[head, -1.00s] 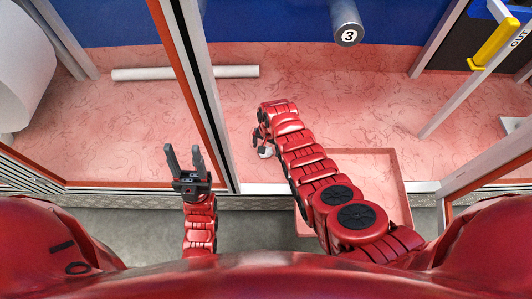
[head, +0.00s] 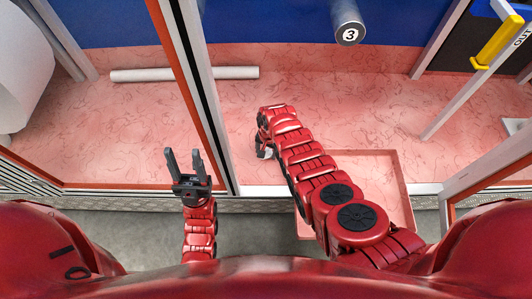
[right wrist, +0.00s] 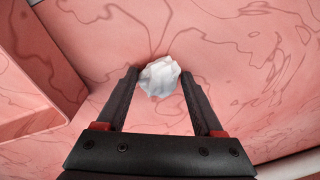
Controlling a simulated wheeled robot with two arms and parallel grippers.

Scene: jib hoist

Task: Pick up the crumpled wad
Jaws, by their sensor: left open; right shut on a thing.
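The crumpled wad (right wrist: 160,77) is a small white faceted ball. In the right wrist view it sits between the two fingertips of my right gripper (right wrist: 160,88), which is shut on it. The pink marbled surface shows behind it; I cannot tell whether the wad touches it. In the head view my right gripper (head: 265,150) is mostly hidden under its own red arm, and the wad is hardly visible there. My left gripper (head: 187,163) is open and empty, fingers pointing up the picture, left of the upright post.
An upright post (head: 190,80) stands between my two grippers. A white tube (head: 185,74) lies at the back of the pink surface. A pink tray (head: 395,185) is beneath my right arm. A grey cylinder marked 3 (head: 347,25) hangs above. A yellow handle (head: 494,45) is at the right.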

